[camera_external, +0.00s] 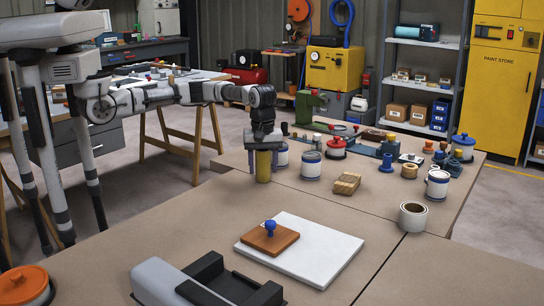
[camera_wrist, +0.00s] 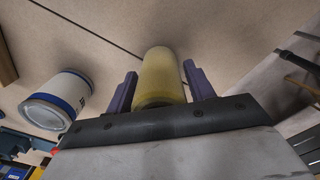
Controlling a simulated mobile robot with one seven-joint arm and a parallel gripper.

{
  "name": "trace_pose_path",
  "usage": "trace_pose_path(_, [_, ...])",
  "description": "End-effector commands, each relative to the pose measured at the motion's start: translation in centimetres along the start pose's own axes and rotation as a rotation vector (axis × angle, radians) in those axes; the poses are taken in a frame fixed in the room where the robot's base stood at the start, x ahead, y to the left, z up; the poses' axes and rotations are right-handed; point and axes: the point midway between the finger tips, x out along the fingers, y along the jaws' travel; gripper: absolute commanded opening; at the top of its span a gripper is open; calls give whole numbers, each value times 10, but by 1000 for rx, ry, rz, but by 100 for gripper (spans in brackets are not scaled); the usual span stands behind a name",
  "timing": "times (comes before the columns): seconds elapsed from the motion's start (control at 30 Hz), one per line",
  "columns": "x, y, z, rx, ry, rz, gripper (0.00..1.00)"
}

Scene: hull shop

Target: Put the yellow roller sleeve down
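The yellow roller sleeve (camera_external: 263,167) is upright under my gripper (camera_external: 264,146) near the far left part of the brown table. In the wrist view, the sleeve (camera_wrist: 161,78) lies between the two purple fingers of my gripper (camera_wrist: 161,88), one close along each side. The gripper looks shut on it. The sleeve's lower end is at or just above the tabletop; I cannot tell whether it touches. Its upper end is hidden by the gripper.
A white-and-blue can (camera_wrist: 56,100) stands close to the sleeve; another can (camera_external: 311,165) is to the right. A wooden block (camera_external: 346,184), white tape roll (camera_external: 413,217) and white board (camera_external: 325,254) are nearer. Bare tabletop (camera_external: 200,220) lies in front of the sleeve.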

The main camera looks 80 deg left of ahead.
Motion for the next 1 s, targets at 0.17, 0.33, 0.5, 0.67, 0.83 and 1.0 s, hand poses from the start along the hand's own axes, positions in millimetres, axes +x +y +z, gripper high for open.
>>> trace_pose_path(0.17, [0, 0, 0, 0, 0, 0, 63])
trace_pose_path(0.33, [-1, 0, 0, 0, 0, 0, 63])
trace_pose_path(0.5, [-12, 1, 0, -1, 1, 1, 63])
trace_pose_path(0.67, [-44, 1, 0, 0, 2, 5, 63])
trace_pose_path(0.83, [-82, 1, 0, -1, 2, 4, 63])
trace_pose_path(1.0, [-110, 1, 0, -1, 1, 2, 63])
